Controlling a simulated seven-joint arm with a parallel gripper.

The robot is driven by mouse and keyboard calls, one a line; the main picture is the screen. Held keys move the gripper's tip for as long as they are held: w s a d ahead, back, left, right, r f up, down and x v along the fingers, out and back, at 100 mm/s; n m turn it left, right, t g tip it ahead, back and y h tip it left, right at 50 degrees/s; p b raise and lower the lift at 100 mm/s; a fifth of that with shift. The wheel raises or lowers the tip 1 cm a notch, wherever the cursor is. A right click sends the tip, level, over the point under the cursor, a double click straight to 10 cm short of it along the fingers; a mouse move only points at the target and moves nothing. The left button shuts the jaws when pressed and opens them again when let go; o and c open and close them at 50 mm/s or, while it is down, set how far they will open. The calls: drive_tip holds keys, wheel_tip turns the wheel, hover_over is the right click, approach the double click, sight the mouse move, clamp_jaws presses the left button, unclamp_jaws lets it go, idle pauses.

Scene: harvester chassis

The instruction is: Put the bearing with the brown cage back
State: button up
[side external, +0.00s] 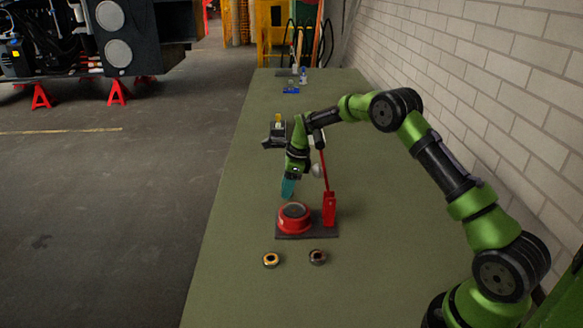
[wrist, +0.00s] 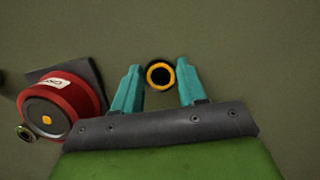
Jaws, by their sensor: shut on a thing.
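My gripper (wrist: 159,82) is shut on a bearing (wrist: 149,83) with a dark outer ring and an orange ring inside. In the side view my gripper (side external: 288,190) hangs over the table, behind and slightly left of the red press, and the held bearing cannot be made out. On the table in front of the press lie two more bearings, apart from each other: a yellow-gold ringed bearing (side external: 265,261) at left and a dark, brownish bearing (side external: 312,260) at right.
The red press housing (side external: 294,224) stands on a dark plate (side external: 290,237) with a raised red lever (side external: 324,170). It also shows in the wrist view (wrist: 65,95). A dark device (side external: 276,138) stands farther back. The table (side external: 225,215) is clear at left.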

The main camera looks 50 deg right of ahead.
drive_tip(key=o, duration=1.1)
drive_tip(key=shift+f, duration=0.1)
drive_tip(key=v, duration=1.2)
drive_tip(key=shift+r, duration=0.25)
